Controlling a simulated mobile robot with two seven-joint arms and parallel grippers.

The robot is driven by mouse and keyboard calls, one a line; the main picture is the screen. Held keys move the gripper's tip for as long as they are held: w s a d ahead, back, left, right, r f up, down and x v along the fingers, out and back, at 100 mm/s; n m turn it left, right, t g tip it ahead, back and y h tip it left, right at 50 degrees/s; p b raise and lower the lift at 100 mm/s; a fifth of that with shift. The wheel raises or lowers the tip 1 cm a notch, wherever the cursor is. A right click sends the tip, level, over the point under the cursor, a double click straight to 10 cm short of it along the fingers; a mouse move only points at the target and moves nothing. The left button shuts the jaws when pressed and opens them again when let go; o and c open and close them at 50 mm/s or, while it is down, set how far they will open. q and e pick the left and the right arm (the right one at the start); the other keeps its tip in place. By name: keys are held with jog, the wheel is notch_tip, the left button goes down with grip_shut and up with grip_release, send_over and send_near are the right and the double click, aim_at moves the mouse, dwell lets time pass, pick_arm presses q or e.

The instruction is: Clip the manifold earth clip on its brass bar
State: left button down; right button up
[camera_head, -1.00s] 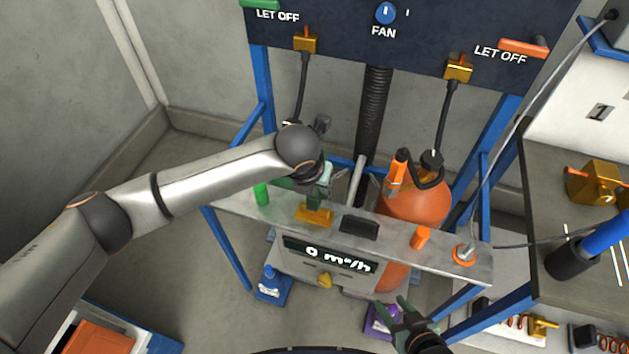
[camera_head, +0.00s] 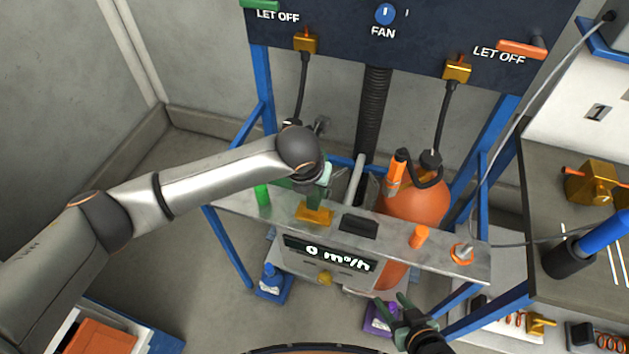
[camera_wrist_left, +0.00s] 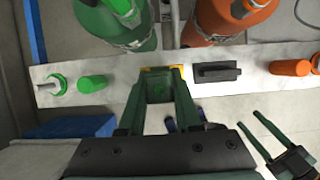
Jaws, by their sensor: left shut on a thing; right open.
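The brass bar (camera_head: 314,216) sits on the grey shelf, left of a black block. It also shows as a thin yellow edge in the left wrist view (camera_wrist_left: 148,69). My left gripper (camera_head: 318,186) is directly above the bar, its tips partly hidden by my own wrist. In the left wrist view my left gripper (camera_wrist_left: 160,82) is shut on a dark green block-like piece (camera_wrist_left: 160,90), apparently the earth clip. I cannot tell whether the clip touches the bar. My right gripper (camera_head: 400,311) is open and empty, low in front of the shelf; it also shows in the left wrist view (camera_wrist_left: 267,137).
The black block (camera_head: 358,227), a green cap (camera_head: 262,194), an orange cap (camera_head: 419,237) and an orange ring (camera_head: 462,254) with a grey cable share the shelf (camera_head: 390,240). An orange cylinder (camera_head: 420,203) stands behind. A workbench (camera_head: 560,200) is at the right.

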aim_at(315, 195)
dwell(0.5)
pick_arm(q)
jog(key=shift+p, duration=0.5)
dwell(0.4)
jog(key=shift+p, duration=0.4)
jog(key=shift+f+b, duration=0.95)
jog(key=shift+f, duration=1.15)
jog(key=c, duration=0.5)
grip_release()
jog(key=shift+r, duration=0.1)
